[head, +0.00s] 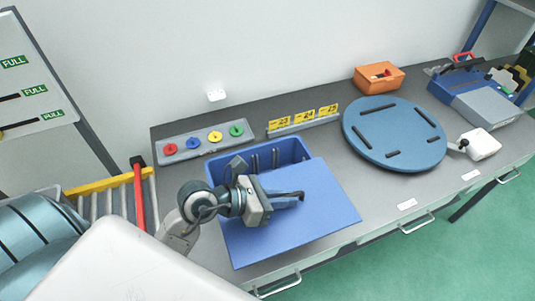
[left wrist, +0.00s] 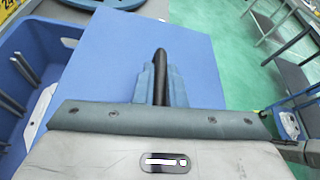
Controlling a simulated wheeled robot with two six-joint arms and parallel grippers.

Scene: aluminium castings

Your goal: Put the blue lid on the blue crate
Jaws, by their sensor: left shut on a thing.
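The blue crate (head: 215,170) stands on the grey bench, with several dark upright pieces inside. It also shows at the left of the left wrist view (left wrist: 62,45). The blue lid (head: 325,215) is a flat panel in front and to the right of the crate, overlapping its near side in the picture. Part of the crate stays uncovered. My left gripper (head: 298,198) is over the lid, shut on its dark handle, which shows between the fingers in the left wrist view (left wrist: 160,75). I cannot tell whether the lid touches the bench or crate. My right gripper is not in view.
A tray with coloured knobs (head: 203,142) and yellow number cards (head: 304,118) stand behind the crate. A round blue board (head: 394,134), an orange box (head: 379,77) and a white device (head: 481,144) are to the right. A roller conveyor (head: 110,195) is at left.

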